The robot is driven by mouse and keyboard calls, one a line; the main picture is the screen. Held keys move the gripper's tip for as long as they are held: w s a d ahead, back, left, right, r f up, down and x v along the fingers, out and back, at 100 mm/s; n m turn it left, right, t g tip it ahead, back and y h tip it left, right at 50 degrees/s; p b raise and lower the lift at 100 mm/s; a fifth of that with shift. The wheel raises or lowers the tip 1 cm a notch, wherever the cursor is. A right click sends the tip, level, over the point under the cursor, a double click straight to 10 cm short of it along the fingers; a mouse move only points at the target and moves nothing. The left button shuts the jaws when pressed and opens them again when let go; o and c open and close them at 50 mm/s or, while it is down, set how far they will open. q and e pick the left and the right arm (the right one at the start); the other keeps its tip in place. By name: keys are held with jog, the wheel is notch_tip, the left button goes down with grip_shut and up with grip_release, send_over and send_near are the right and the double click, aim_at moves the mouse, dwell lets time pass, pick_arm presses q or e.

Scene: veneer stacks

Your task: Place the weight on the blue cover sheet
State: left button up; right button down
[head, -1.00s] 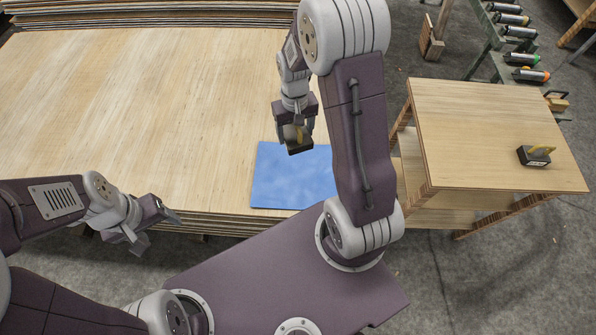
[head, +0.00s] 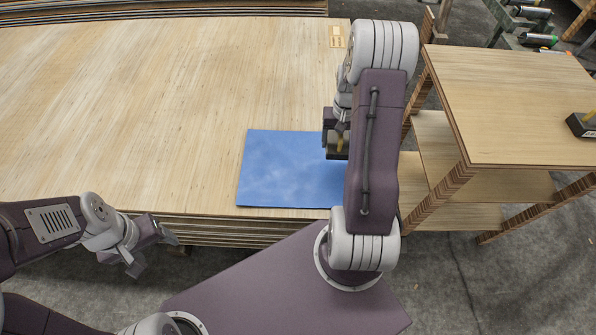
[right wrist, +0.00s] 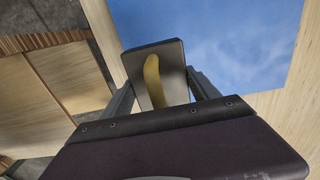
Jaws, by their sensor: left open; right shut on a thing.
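The blue cover sheet (head: 285,170) lies flat on the veneer stack (head: 150,120), near its front right corner. It also shows in the right wrist view (right wrist: 235,55). My right gripper (head: 337,146) is shut on a dark weight (head: 335,155) with a yellow handle. The weight (right wrist: 135,65) is over the sheet's right part, near its edge. I cannot tell whether it touches the sheet. My right arm hides the sheet's right edge in the head view. My left gripper (head: 150,250) is open and empty, off the stack's front edge.
A wooden side table (head: 510,110) with a lower shelf stands right of the stack. Another dark weight (head: 583,124) with a yellow handle sits on its top. A small label (head: 337,36) lies at the stack's far right. The stack's left side is clear.

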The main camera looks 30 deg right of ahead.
jog(key=b, duration=0.4)
send_over(306, 181)
jog(key=f, duration=0.6)
jog(key=shift+d+f, duration=0.3)
jog(key=shift+f, duration=0.05)
jog(key=shift+a+f, duration=0.1)
jog(key=shift+a, duration=0.25)
notch_tip(306, 181, down, 4)
jog(key=shift+f+b, duration=0.15)
jog(key=shift+b, duration=0.85)
jog(key=shift+c, duration=1)
grip_release()
